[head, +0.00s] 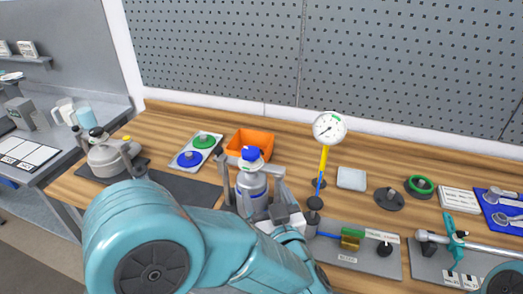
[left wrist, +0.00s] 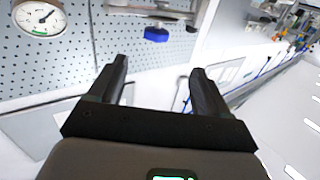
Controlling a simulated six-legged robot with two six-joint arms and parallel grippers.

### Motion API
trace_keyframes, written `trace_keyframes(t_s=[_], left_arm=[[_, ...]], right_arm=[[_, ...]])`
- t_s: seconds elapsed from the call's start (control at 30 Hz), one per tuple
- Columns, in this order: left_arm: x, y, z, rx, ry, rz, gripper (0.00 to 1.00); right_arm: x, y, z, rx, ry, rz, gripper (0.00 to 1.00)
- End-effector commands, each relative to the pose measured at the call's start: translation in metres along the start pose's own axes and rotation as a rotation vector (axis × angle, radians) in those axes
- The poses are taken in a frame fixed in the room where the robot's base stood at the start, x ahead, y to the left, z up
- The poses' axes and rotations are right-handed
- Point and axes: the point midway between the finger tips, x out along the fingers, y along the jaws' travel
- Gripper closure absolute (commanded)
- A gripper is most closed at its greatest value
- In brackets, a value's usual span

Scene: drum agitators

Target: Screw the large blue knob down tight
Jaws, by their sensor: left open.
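A silver-grey canister with a blue top (head: 250,153) stands on the bench just beyond my left arm. Grey uprights and a crossbar show around it. A flatter blue knob (head: 189,158) sits on a pale plate farther left; I cannot tell for certain which is the large one. My left gripper (head: 286,214) is near the canister's lower right, its fingers not clear in the head view. In the left wrist view my left gripper (left wrist: 158,72) is open and empty. A blue part (left wrist: 157,34) shows beyond and between its fingertips. My right gripper is not seen.
A green knob (head: 204,141) shares the pale plate. An orange bin (head: 250,141) stands behind the canister. A dial gauge (head: 329,127) on a yellow stem rises to the right. A metal pot (head: 107,158) stands at left. Pegboard closes off the back.

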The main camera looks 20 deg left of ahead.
Motion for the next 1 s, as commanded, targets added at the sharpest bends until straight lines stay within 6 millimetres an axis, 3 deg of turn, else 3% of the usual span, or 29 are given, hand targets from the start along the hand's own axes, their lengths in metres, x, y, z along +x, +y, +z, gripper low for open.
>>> trace_keyframes(t_s=[0.1,0.23,0.7,1.0], left_arm=[[-0.007,0.006,-0.005,-0.007,0.009,0.023,0.22],[0.006,0.006,-0.007,-0.007,0.009,0.021,0.22],[0.115,0.013,-0.009,-0.006,0.008,0.024,0.22],[0.152,0.016,-0.007,-0.007,0.009,0.027,0.22]], right_arm=[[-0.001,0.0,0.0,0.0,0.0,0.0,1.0],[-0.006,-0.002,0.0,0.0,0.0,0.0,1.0],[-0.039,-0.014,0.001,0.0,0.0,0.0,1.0],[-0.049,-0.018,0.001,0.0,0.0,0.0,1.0]])
